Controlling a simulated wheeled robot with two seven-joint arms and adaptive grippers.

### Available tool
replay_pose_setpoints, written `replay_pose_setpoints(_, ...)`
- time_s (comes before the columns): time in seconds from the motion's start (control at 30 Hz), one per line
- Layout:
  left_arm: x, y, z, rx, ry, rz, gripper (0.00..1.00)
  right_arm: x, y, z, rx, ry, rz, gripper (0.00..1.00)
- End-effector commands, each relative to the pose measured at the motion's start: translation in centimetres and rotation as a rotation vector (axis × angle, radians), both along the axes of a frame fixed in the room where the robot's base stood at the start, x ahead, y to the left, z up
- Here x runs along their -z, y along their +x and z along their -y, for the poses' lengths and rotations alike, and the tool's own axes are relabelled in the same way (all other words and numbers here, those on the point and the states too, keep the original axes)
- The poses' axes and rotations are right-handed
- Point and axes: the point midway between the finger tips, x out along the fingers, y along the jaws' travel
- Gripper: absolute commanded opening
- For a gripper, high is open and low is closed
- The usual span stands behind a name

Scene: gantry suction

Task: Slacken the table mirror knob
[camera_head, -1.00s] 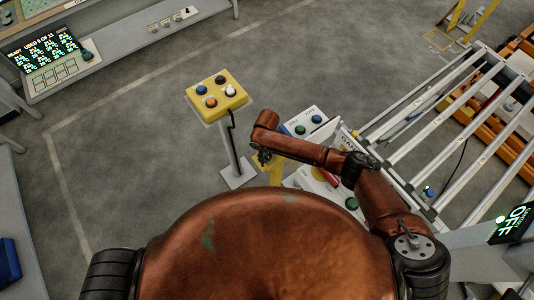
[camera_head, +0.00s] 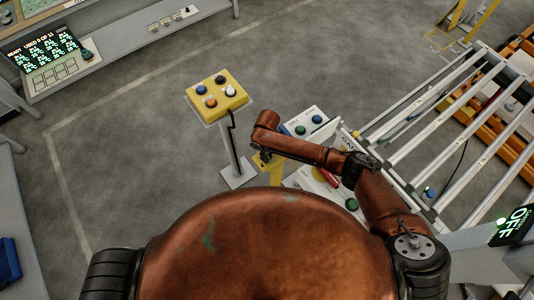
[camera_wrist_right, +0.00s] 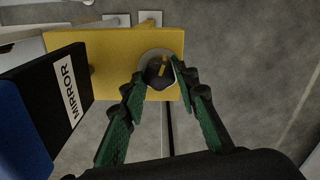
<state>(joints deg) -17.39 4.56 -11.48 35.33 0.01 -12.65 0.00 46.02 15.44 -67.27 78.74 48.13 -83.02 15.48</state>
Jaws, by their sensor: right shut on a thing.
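The table mirror knob (camera_wrist_right: 160,79) is dark with a yellow mark and sits on a round grey base on a yellow plate (camera_wrist_right: 110,58) in the right wrist view. A black plate labelled MIRROR (camera_wrist_right: 68,90) stands at its left. My right gripper (camera_wrist_right: 158,72) has its green-padded fingertips on either side of the knob and is shut on it. In the head view my right gripper (camera_head: 262,154) is small and partly hidden by its wrist, above a yellow stand (camera_head: 270,170). The knob cannot be made out there. My left gripper is not in view.
A yellow button box (camera_head: 217,97) on a post stands just left of my right wrist. A roller conveyor (camera_head: 430,120) runs at the right. The grey floor on the left is open.

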Motion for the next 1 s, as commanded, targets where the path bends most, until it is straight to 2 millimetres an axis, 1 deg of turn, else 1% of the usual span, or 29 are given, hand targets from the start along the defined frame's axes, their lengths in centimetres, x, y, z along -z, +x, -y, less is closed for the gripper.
replay_pose_setpoints(0.1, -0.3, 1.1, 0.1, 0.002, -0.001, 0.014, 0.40, -0.1, 0.0, 0.2, -0.020, -0.004, 0.000, 0.04)
replay_pose_setpoints(0.2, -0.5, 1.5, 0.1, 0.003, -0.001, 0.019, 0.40, -0.1, 0.0, 0.1, -0.059, -0.004, 0.000, 0.04)
replay_pose_setpoints(0.7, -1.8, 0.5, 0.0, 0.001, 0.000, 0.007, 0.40, -0.1, 0.0, 0.2, -0.404, -0.006, -0.001, 0.04)
replay_pose_setpoints(1.0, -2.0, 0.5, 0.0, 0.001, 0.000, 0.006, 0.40, -0.1, 0.0, 0.2, -0.549, -0.006, 0.000, 0.04)
